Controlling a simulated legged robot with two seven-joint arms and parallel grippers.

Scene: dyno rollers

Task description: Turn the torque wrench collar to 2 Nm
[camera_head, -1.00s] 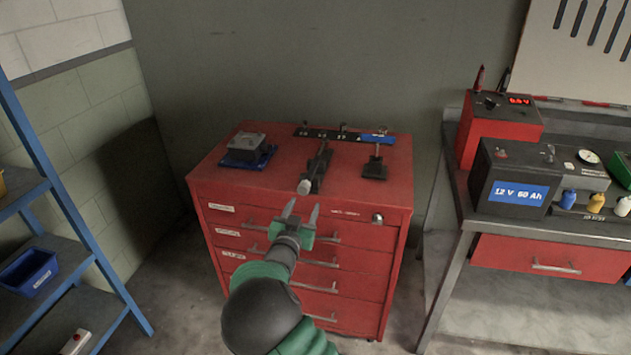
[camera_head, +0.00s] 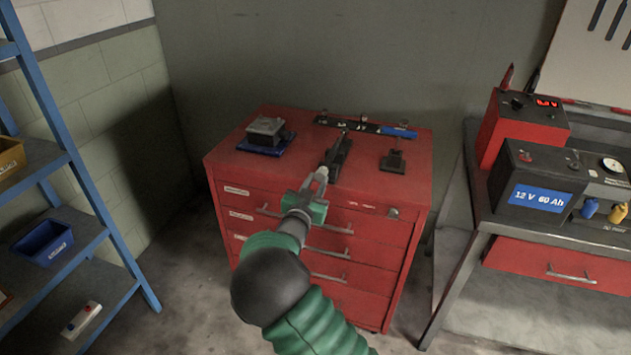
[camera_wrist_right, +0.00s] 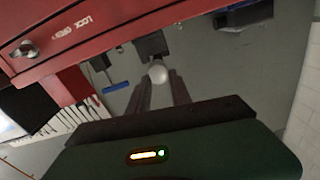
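The torque wrench (camera_head: 335,158) lies in a dark holder on top of the red drawer cabinet (camera_head: 225,162), with its handle end pointing toward me over the front edge. My right gripper (camera_head: 316,177) is in front of the cabinet at that handle end. In the right wrist view its two fingers (camera_wrist_right: 159,82) stand apart, with the round pale wrench end (camera_wrist_right: 157,73) between or just beyond their tips. I cannot tell if they touch it. The collar's scale is too small to read. My left gripper is not in view.
A grey block on a blue tray (camera_head: 254,149) sits left on the cabinet top. A dark rail with a blue part (camera_head: 398,132) runs along the back, and a small black stand (camera_head: 393,162) is at right. A workbench (camera_head: 477,236) stands right, a blue shelf (camera_head: 100,215) left.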

